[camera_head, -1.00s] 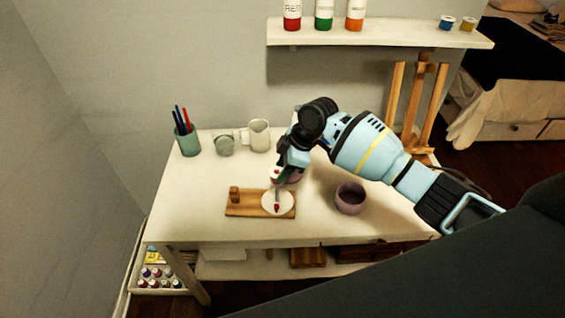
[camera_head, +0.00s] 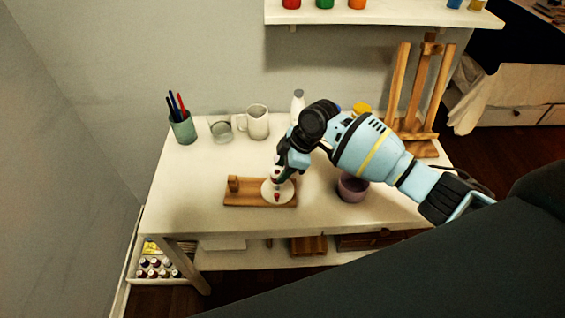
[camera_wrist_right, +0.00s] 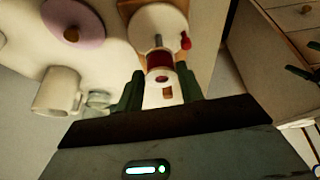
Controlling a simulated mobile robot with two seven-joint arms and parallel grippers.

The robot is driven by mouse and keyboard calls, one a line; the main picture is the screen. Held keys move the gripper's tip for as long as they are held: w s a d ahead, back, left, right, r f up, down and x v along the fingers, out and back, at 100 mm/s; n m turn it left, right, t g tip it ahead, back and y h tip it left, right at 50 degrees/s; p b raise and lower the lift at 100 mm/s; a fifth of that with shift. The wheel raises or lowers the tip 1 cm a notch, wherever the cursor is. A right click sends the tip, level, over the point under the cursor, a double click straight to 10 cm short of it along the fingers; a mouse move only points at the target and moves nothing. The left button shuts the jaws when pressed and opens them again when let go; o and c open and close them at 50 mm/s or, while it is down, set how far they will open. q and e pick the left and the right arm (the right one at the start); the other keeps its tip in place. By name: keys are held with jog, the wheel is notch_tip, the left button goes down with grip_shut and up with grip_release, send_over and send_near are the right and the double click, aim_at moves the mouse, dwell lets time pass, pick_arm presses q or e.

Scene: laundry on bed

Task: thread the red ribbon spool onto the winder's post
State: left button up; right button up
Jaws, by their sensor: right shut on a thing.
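The winder's wooden base (camera_head: 240,200) lies on the white table, with a white disc (camera_head: 267,197) and a red crank knob (camera_head: 277,197) at its right end. In the right wrist view the grey post (camera_wrist_right: 158,42) stands up from the disc (camera_wrist_right: 152,22). My right gripper (camera_head: 280,176) is just above the disc. It is shut on the red ribbon spool (camera_wrist_right: 159,61), which has white flanges and shows between the dark fingers. The spool is at the post in the picture; I cannot tell whether the post's tip is in its hole. My left gripper is out of view.
A white mug (camera_head: 256,122), a glass (camera_head: 221,128) and a green pen cup (camera_head: 183,128) stand at the back left. A wooden easel (camera_head: 420,95) is at the back right. The front left tabletop is clear.

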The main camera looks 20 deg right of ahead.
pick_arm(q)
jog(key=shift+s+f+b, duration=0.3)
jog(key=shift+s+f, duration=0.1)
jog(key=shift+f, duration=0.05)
pick_arm(e)
jog(key=shift+f, duration=1.05)
jog(key=o, duration=1)
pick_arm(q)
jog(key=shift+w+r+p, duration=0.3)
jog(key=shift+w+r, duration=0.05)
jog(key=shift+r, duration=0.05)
pick_arm(e)
jog(key=shift+v, duration=3.95)
